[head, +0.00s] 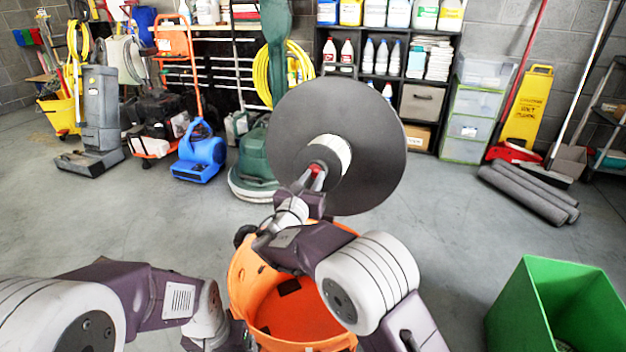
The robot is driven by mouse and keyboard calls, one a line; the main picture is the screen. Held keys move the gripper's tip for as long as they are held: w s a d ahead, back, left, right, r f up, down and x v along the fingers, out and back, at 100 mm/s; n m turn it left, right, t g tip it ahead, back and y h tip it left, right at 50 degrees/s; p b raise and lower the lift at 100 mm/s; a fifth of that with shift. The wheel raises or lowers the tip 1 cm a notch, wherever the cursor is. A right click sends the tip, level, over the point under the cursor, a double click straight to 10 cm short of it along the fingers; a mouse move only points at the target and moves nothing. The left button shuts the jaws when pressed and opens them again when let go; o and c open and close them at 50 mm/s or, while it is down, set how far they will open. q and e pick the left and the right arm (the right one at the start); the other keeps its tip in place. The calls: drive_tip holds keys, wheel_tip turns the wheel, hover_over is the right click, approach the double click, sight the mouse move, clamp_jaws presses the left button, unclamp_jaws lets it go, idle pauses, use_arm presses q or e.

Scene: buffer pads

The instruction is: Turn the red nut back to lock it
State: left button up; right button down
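A large dark round pad (375,115) faces me near the middle of the head view, with a pale ring (333,152) at its centre. The red nut (319,178) shows as a small red patch in front of the hub, mostly hidden by my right gripper. My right gripper (312,182) is at the nut, its fingers beside the red patch. Whether they are closed on it is too small to tell. My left arm reaches in at the lower left. Its wrist is near the bottom edge, and its fingers do not show.
An orange machine body or bucket (285,318) stands below the pad, and a green floor machine (254,165) behind it. A green open bin (515,300) is at the lower right. Grey rolls (528,193) lie on the floor.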

drive_tip(key=shift+m, duration=0.4)
drive_tip(key=shift+f+m+h+b, duration=0.15)
drive_tip(key=shift+m+h+b, duration=0.15)
drive_tip(key=shift+m+b, duration=0.7)
drive_tip(key=m+g+h+b, duration=0.1)
drive_tip(key=m, duration=0.4)
drive_tip(key=shift+a+m, duration=0.15)
drive_tip(key=shift+m, duration=0.15)
drive_tip(key=m+b, duration=0.1)
drive_tip(key=m, duration=0.3)
drive_tip(key=shift+m+g, duration=0.4)
drive_tip(key=shift+r+m+g+h+b, duration=0.15)
drive_tip(key=shift+m+g+b, duration=0.1)
drive_tip(key=shift+m, duration=0.6)
drive_tip(key=shift+r+m+g+h+b, duration=0.1)
drive_tip(key=shift+m+g+h+b, duration=0.1)
drive_tip(key=shift+m, duration=0.95)
drive_tip(key=c, duration=1.3)
unclamp_jaws()
drive_tip(key=shift+o, duration=0.2)
